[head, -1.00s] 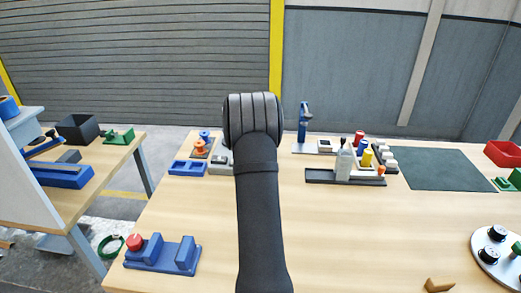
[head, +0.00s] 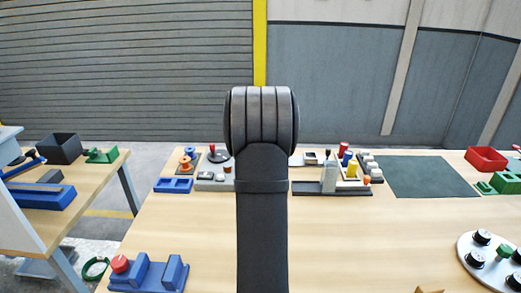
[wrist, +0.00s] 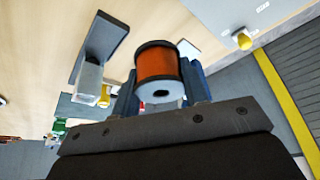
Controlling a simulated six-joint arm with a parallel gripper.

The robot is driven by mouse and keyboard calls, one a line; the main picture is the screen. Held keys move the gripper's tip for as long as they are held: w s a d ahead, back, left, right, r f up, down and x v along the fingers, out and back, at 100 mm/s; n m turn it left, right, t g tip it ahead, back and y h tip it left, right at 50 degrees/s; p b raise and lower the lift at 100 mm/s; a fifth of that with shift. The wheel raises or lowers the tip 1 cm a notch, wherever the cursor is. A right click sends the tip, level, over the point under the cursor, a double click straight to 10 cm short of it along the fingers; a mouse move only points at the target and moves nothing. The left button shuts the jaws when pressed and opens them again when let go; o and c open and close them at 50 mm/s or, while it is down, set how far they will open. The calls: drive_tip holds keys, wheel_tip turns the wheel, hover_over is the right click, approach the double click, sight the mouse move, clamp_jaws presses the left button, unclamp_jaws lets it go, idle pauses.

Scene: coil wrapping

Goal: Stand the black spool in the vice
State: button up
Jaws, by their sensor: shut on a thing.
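A spool with black flanges and an orange winding (wrist: 157,68) is held between the blue fingers of my gripper (wrist: 160,85) in the wrist view. The gripper is shut on it, and the spool's pale end with a dark centre hole faces the camera. In the head view my own arm hides the gripper and the spool. A blue vice (head: 148,276) with two raised jaws and a red knob (head: 120,263) stands at the table's lower left in the head view. The gap between its jaws looks empty.
A round pale plate (head: 468,250) with several black spools sits at the right. A dark tray (head: 325,190), a blue tray (head: 172,185), a green mat (head: 430,177) and a red bin (head: 486,159) line the back. The middle of the table is clear.

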drive_tip(key=shift+s+d+r, duration=0.2)
drive_tip(key=shift+d+r, duration=0.15)
drive_tip(key=shift+d, duration=0.1)
